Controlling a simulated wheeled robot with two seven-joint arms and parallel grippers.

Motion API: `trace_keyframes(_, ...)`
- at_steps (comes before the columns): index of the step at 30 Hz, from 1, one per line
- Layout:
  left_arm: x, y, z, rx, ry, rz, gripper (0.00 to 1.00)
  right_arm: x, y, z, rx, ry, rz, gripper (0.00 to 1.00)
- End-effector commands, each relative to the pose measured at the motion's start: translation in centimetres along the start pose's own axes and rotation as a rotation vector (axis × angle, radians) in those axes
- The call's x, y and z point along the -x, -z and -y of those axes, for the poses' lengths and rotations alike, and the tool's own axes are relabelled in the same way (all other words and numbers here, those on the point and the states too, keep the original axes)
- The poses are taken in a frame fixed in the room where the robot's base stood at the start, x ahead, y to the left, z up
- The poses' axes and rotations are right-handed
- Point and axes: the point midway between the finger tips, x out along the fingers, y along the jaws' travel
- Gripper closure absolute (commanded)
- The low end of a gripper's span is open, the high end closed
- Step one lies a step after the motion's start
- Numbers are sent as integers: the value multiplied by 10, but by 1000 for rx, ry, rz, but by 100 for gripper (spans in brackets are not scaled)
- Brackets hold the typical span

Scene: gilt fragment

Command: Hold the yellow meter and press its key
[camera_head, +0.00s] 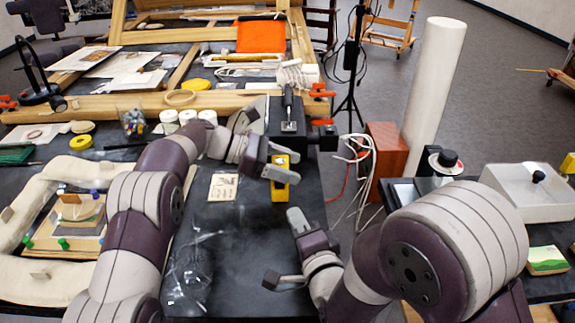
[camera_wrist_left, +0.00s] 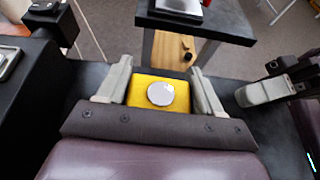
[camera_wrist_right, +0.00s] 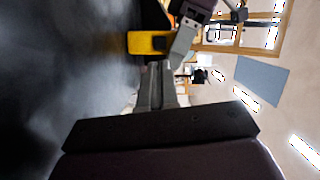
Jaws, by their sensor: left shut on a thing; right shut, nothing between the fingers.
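The yellow meter (camera_head: 279,190) is upright between the fingers of my left gripper (camera_head: 280,164) above the dark table. In the left wrist view the meter (camera_wrist_left: 142,90) has a pale round disc (camera_wrist_left: 160,94) on its face, with one finger against each side. My right gripper (camera_head: 295,214) is shut and empty, below and slightly right of the meter in the head view, apart from it. In the right wrist view the closed fingers (camera_wrist_right: 157,82) point toward the meter (camera_wrist_right: 142,43), whose face is not clear there.
A black device (camera_head: 288,122) with a lever stands just behind the meter. A paper label (camera_head: 223,187) and a clear plastic bag (camera_head: 190,275) lie on the table to the left. A reddish wooden box (camera_head: 385,145) and pale cables are to the right. The table in front of the meter is mostly clear.

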Motion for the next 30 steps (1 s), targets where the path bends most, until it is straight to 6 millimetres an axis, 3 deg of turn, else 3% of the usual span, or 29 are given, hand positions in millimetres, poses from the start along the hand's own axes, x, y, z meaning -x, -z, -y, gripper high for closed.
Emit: trace_keyframes(30,0,0,0,0,0,0,66,-15,0,0,0,0,-1,100)
